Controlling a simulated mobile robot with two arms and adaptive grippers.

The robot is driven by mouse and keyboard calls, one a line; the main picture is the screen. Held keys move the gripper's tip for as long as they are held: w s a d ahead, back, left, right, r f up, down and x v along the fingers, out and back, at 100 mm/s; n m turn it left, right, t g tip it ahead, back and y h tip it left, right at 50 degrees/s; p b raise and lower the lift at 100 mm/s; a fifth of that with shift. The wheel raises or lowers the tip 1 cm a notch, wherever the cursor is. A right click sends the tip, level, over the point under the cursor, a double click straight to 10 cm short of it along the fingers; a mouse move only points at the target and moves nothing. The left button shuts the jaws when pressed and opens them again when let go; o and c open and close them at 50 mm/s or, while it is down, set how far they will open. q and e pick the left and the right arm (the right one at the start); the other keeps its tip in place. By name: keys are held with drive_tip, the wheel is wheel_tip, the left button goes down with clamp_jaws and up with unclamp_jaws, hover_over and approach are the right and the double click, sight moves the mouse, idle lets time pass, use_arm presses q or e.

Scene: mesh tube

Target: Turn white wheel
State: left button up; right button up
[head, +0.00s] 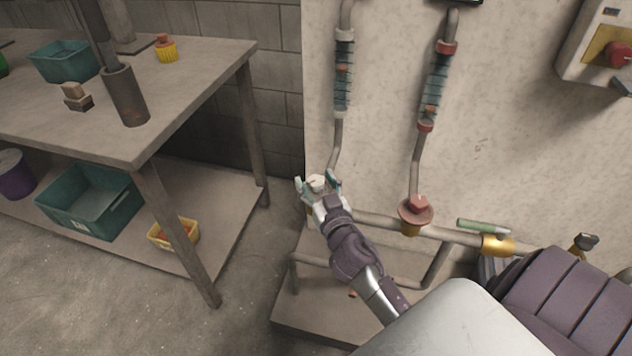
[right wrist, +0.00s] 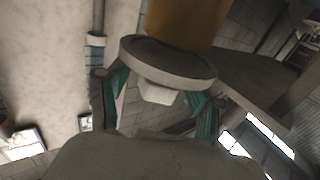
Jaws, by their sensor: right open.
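The white wheel (head: 317,181) is at the left end of the low horizontal pipe, under the left glass tube. My right gripper (head: 319,188) is at the wheel, with its teal fingertips on either side of it. In the right wrist view the wheel (right wrist: 190,69) is a pale round disc with a blocky white knob facing me. There my right gripper (right wrist: 160,108) is open, with the knob between its fingers. I cannot tell whether the fingers touch the wheel. My left gripper is not in view.
A red wheel (head: 416,211) sits on the same pipe (head: 455,235) to the right. A green handle (head: 483,226) is beyond it. A workbench (head: 195,72) with bins stands at the left. A control box (head: 600,45) hangs at the upper right.

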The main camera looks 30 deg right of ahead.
drive_tip(key=v, duration=1.2)
drive_tip(key=shift+f, duration=0.1)
